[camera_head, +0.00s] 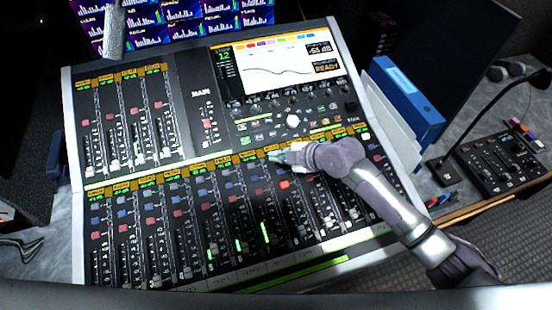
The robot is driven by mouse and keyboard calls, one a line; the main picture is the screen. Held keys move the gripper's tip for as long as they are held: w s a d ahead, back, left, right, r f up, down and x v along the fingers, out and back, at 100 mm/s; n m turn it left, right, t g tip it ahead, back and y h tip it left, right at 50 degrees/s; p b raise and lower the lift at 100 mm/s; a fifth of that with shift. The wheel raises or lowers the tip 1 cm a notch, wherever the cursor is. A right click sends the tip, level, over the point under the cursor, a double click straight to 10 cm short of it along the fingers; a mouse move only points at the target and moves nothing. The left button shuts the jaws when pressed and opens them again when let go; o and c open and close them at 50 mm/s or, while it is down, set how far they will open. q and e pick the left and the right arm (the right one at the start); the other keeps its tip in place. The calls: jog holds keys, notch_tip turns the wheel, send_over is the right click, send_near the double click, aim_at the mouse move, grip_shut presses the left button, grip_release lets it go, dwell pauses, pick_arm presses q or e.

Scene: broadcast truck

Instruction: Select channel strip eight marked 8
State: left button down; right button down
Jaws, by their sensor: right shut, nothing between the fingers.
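The mixing console (190,172) fills the middle, with a long lower bank of channel strips and a shorter upper-left bank. The strip markings are too small to read, so I cannot tell which one is marked 8. My right gripper (278,157) is shut and empty, its tips over the top of the lower bank, right of its middle. I cannot tell whether the tips touch the panel; the gripper hides part of it. A red button (284,184) glows just below the gripper. The console screen (278,66) shows a green 12, a curve and READY. My left gripper is not in view.
Blue binders (407,95) and white papers stand right of the console. A small control box (506,158) sits on the desk at far right, with pens (440,199) nearby. A grey upright piece (114,32) shows before the purple monitors (215,18) at the back.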

aim_at(280, 167)
jog(key=shift+f, duration=0.25)
jog(key=shift+r, duration=0.15)
jog(key=shift+s+r+p, duration=0.1)
jog(key=shift+r+p, duration=0.5)
jog(key=shift+r, duration=0.15)
jog(key=r+p, duration=0.4)
jog(key=r, duration=0.1)
jog(key=shift+s+d, duration=0.15)
jog(key=shift+s, duration=0.15)
jog(key=shift+f, duration=0.1)
dwell(0.8)
